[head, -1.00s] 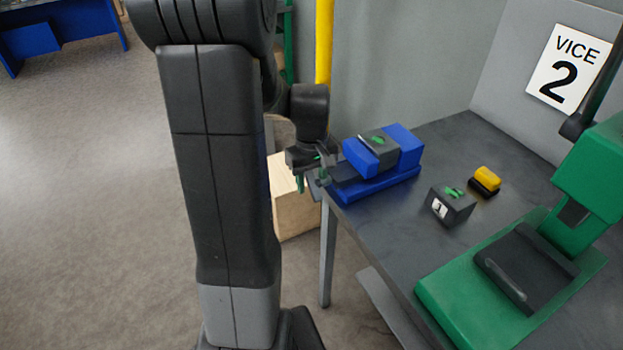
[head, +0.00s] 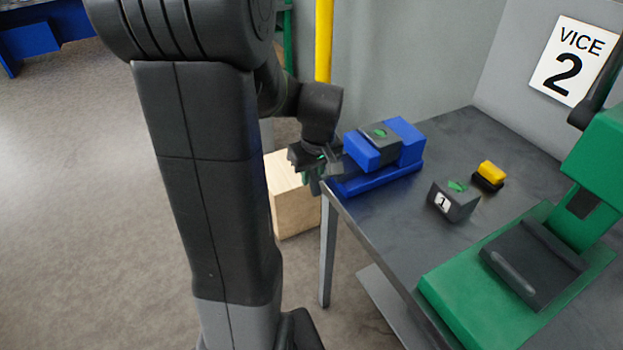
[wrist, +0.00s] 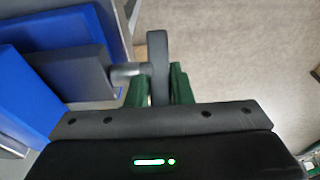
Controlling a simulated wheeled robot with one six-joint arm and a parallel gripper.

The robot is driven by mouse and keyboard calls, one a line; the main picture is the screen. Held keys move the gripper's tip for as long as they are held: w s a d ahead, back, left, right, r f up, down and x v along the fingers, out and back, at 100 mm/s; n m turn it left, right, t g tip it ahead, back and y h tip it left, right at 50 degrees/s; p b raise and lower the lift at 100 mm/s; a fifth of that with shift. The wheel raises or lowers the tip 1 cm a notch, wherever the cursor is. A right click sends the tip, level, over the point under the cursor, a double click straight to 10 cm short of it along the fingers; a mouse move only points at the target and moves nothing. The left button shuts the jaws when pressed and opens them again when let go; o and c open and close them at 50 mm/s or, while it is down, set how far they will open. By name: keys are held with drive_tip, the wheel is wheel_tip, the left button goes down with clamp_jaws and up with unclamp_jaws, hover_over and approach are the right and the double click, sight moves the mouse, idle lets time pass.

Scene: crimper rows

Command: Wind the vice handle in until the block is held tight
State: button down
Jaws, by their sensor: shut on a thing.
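The blue vice (head: 375,183) stands at the near left end of the bench. A grey block (head: 380,135) with a green mark on top sits between its two blue jaws; I see no clear gap, but cannot tell how tight it is. My gripper (head: 317,182) is at the vice's outer end, past the bench edge. In the wrist view its green fingers (wrist: 160,88) are shut on the dark handle bar (wrist: 158,58). A grey screw shaft (wrist: 127,71) joins the bar to the vice. The head view hides the handle behind my gripper.
A loose grey block marked 1 (head: 453,202) and a yellow-and-black piece (head: 489,175) lie on the bench (head: 385,235). A green press (head: 470,275) stands at right. A VICE 2 sign (head: 567,62) is on the wall. A wooden box (head: 295,207) is beside the bench.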

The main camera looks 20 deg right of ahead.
drive_tip(key=t+b, duration=0.1)
drive_tip(key=b, duration=0.1)
drive_tip(key=t+b, duration=0.1)
drive_tip(key=b, duration=0.2)
drive_tip(key=t+b, duration=0.2)
drive_tip(key=b, duration=0.1)
drive_tip(key=shift+s+f, duration=0.25)
drive_tip(key=shift+r+t+b, duration=0.1)
drive_tip(key=shift+t+b, duration=0.3)
drive_tip(key=shift+b, duration=0.45)
drive_tip(key=shift+r+t+b, duration=0.25)
drive_tip(key=shift+t+b, duration=0.05)
drive_tip(key=shift+b, duration=0.25)
drive_tip(key=c, duration=1.3)
unclamp_jaws()
drive_tip(key=shift+s, duration=0.15)
drive_tip(key=v, duration=0.6)
drive_tip(key=p+v, duration=0.1)
drive_tip(key=v, duration=0.6)
drive_tip(key=shift+s+d+r, duration=0.2)
drive_tip(key=shift+d+r, duration=0.05)
drive_tip(key=shift+r, duration=0.05)
